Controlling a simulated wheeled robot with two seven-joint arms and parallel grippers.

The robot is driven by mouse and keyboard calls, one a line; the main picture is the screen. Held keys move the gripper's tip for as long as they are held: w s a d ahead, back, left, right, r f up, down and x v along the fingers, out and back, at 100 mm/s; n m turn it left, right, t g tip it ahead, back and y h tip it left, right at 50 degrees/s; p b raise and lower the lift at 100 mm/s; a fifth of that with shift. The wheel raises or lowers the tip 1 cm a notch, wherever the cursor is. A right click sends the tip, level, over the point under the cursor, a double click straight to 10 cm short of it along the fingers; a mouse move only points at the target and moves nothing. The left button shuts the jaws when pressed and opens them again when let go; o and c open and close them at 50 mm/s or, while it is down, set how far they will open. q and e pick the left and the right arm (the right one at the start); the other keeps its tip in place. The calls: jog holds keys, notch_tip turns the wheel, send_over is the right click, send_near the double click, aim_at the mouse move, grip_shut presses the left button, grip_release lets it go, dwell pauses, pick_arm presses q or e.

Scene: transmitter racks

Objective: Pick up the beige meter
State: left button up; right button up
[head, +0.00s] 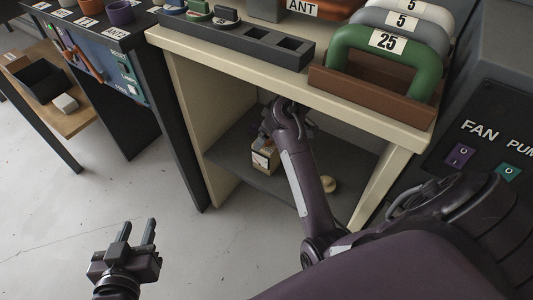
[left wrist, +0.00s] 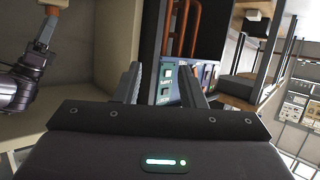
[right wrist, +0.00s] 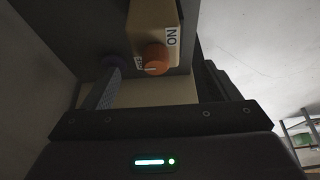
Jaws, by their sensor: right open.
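The beige meter (head: 265,158) is a small box with a pale label. It stands on the grey lower shelf (head: 232,160) inside the cream bench. In the right wrist view the meter (right wrist: 155,22) shows a white ON label and an orange knob. My right gripper (head: 268,130) reaches under the benchtop, just above the meter and partly covering it. In the right wrist view its jaws (right wrist: 160,85) are open, with the meter ahead of them; contact cannot be told. My left gripper (head: 138,230) is open and empty over the floor, left of the bench.
A small pale round object (head: 328,184) lies on the lower shelf, right of my right arm. The benchtop (head: 225,52) above carries a dark slotted rack (head: 235,38) and a brown tray (head: 360,90) with numbered handles. A dark FAN panel (head: 490,130) stands at right.

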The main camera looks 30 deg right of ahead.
aim_at(267, 155)
jog(key=shift+w+d+f+b, duration=0.15)
jog(key=shift+f+b, duration=0.15)
jog(key=shift+f, duration=0.3)
jog(key=shift+w+a+f+b, duration=0.15)
jog(key=shift+f+b, duration=0.15)
jog(key=shift+f, duration=0.25)
jog(key=shift+b+x, duration=0.6)
jog(key=shift+x, duration=0.65)
jog(key=shift+d+f, duration=0.1)
jog(key=shift+d, duration=0.05)
jog(key=c, duration=1.7)
pick_arm(q)
notch_tip(267, 155, up, 19)
jog(key=a+t+h, duration=0.1)
jog(key=t+h, duration=0.2)
jog(key=t, duration=0.6)
jog(key=shift+w+a+r+t+h, duration=0.2)
jog(key=shift+w+t+h, duration=0.1)
jog(key=shift+h, duration=0.1)
